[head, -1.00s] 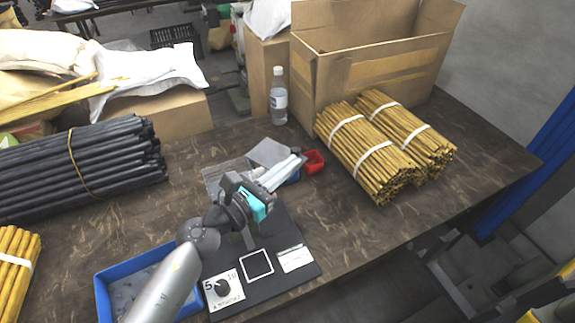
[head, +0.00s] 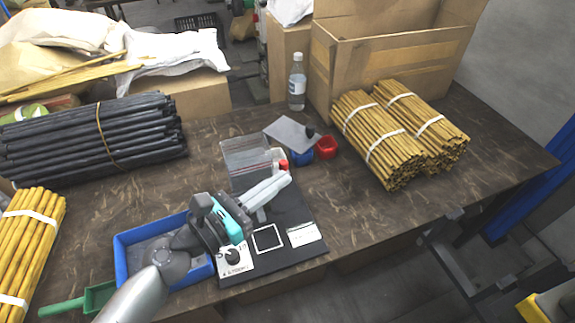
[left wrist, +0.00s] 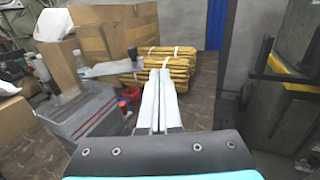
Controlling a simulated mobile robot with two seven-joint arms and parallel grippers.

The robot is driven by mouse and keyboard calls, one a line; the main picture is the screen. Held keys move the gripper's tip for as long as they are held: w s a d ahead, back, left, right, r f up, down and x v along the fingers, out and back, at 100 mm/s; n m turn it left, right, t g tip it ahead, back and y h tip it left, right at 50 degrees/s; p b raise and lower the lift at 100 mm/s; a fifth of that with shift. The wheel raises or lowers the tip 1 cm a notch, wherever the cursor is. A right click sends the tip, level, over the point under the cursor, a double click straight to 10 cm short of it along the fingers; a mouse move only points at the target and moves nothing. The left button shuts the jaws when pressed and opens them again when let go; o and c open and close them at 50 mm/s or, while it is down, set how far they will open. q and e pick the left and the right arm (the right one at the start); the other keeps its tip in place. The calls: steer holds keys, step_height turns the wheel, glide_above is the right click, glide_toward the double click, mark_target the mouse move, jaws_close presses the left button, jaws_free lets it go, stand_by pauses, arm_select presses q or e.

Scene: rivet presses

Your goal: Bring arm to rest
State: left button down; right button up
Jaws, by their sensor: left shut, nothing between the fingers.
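My left gripper (head: 268,190) shows in the head view above the black base board (head: 290,215), its arm coming in from the lower left. Its two pale fingers are shut together with nothing between them. In the left wrist view the fingers (left wrist: 160,100) lie side by side, pointing toward the bundled sticks. The board carries a dial card (head: 234,260), a white square outline and a white label. The gripper hides part of the board and of the blue tray (head: 122,262). My right gripper is not in view.
Behind the board are a clear case (head: 246,158), a grey plate (head: 288,132), a red bin (head: 326,148) and a water bottle (head: 297,82). Tan stick bundles (head: 375,138) lie at right, black rods (head: 90,138) at left. A green scoop (head: 95,300) lies front left. Bare tabletop shows at right front.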

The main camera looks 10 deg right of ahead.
arm_select(q)
steer(key=w+a+r+n+t+y, duration=0.2)
steer(key=a+n+t+y, duration=0.3)
steer(key=n, duration=0.4)
steer(key=w+a+r+n+t+y, duration=0.1)
steer(key=a+r+n+t+y, duration=0.2)
steer(key=a+n, duration=0.5)
steer(key=s+a+f+n+g+y, duration=0.45)
steer(key=a+f+n+y, duration=0.4)
steer(key=n, duration=0.85)
steer(key=s+d+f+n+g+h, duration=0.1)
steer(key=s+f+n+g, duration=0.45)
steer(key=s, duration=0.25)
steer(key=s+d+f+n+g+h, duration=0.1)
steer(key=s+d+f+n+g, duration=0.1)
steer(key=s+f+n+g, duration=0.45)
steer(key=s+f+m, duration=0.1)
steer(key=s+f, duration=0.2)
steer(key=f, duration=1.6)
steer(key=s+a+f, duration=0.3)
steer(key=s+f, duration=1.1)
steer(key=s, duration=0.1)
steer(key=shift+s+f+g, duration=0.15)
steer(key=shift+s+g, duration=0.2)
steer(key=shift+g, duration=0.1)
